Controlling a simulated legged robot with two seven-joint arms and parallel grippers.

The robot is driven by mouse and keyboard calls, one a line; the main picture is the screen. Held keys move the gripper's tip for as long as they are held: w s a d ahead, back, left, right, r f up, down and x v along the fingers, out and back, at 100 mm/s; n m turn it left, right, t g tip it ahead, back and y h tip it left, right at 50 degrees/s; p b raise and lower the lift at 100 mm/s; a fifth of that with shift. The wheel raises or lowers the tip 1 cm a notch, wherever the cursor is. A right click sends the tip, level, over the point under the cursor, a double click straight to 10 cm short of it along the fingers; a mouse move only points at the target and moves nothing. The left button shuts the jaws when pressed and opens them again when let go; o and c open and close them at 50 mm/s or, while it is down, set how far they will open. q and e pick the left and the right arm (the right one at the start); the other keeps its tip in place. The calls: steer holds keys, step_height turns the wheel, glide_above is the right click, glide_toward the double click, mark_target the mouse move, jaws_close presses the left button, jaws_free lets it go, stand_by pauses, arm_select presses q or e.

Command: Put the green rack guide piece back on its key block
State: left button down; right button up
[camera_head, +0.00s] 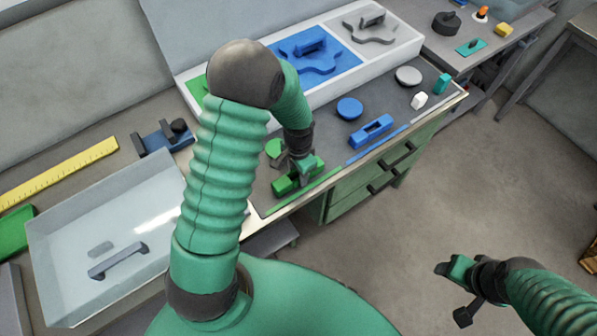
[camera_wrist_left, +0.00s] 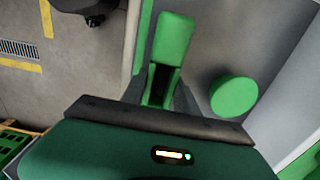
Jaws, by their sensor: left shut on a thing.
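The green rack guide piece (camera_head: 285,185) is a long block near the bench's front edge, beside a green strip (camera_head: 300,193). My left gripper (camera_head: 297,172) reaches down over it and is shut on it. In the left wrist view the green piece (camera_wrist_left: 176,38) runs between the fingers of my left gripper (camera_wrist_left: 160,100), with a dark recess along it. The gripper covers part of it. I cannot tell a separate key block apart from the piece, nor whether it is seated. My right gripper (camera_head: 452,290) hangs over the floor, apart from the bench; its jaw state is unclear.
A green disc (camera_wrist_left: 233,96) lies beside the held piece. A blue block (camera_head: 371,131), a blue disc (camera_head: 349,108) and a grey disc (camera_head: 408,75) stand further right. Behind is a white tray (camera_head: 408,43) with coloured panels. A clear bin (camera_head: 130,225) is left.

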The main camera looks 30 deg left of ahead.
arm_select(q)
steer(key=c, duration=0.8)
jaws_free()
steer(key=shift+c, duration=0.2)
steer(key=shift+r, duration=0.15)
step_height(320, 180, up, 17)
steer(key=shift+f, duration=0.2)
steer(key=shift+d, duration=0.1)
steer(key=s+d+f+n+t, duration=0.2)
steer(key=s+d+f+n, duration=0.2)
steer(key=s, duration=0.5)
steer(key=shift+d+t, duration=0.3)
steer(key=shift+d, duration=1.05)
